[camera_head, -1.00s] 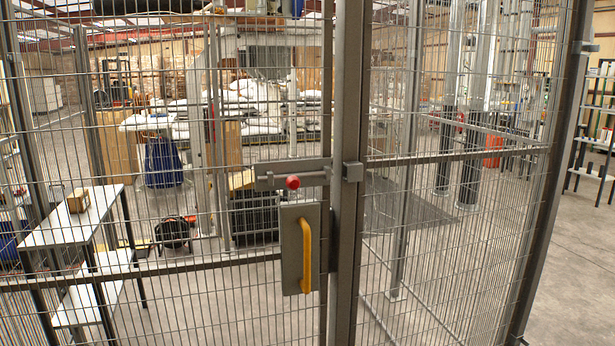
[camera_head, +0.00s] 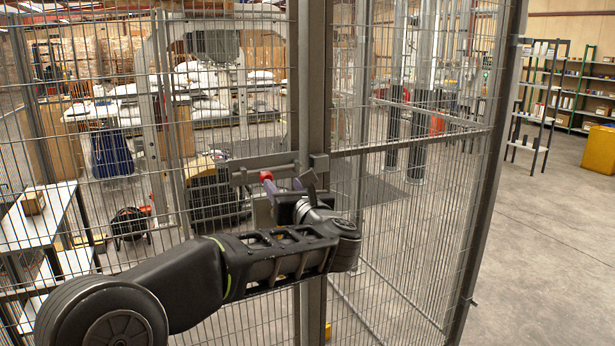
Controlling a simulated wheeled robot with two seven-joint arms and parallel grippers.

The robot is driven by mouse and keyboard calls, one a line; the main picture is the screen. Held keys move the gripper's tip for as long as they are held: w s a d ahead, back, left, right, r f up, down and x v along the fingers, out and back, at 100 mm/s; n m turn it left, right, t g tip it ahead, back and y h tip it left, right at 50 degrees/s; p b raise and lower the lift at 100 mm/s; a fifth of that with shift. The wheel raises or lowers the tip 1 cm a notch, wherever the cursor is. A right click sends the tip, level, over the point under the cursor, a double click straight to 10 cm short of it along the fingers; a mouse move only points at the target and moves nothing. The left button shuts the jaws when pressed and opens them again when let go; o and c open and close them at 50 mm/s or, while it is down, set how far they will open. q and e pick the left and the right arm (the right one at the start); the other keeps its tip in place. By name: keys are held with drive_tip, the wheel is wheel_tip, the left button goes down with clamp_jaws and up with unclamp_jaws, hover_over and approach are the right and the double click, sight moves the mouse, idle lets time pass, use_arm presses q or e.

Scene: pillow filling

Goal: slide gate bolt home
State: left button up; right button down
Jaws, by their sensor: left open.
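The gate bolt shows by its red knob (camera_head: 266,175), in front of a grey bolt plate (camera_head: 243,174) on the mesh gate. A grey keeper (camera_head: 319,163) sits on the post (camera_head: 311,120) to the right of the plate. My left gripper (camera_head: 284,185) is open, its purple-tipped fingers pointing at the gate. The left fingertip overlaps the lower part of the knob; the other finger is to its right. I cannot tell whether they touch. My gripper and arm hide much of the bolt rod and the handle panel below. My right gripper is out of view.
Mesh fence panels stand left and right of the gate post. The floor outside at right is open, with a yellow bin (camera_head: 599,150) and shelves beyond.

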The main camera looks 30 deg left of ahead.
sight(267, 177)
use_arm(q)
drive_tip(key=n, duration=0.2)
drive_tip(key=s+a+n, duration=0.1)
drive_tip(key=shift+f+n+g+y, duration=0.1)
drive_tip(key=shift+n+g+y, duration=0.2)
drive_tip(key=shift+n, duration=0.1)
drive_tip(key=p+x, duration=0.3)
drive_tip(key=x, duration=0.4)
drive_tip(key=shift+w+a+f+p, duration=0.1)
drive_tip(key=shift+w+a+p, duration=0.1)
drive_tip(key=shift+a+p, duration=0.15)
drive_tip(key=shift+c, duration=0.3)
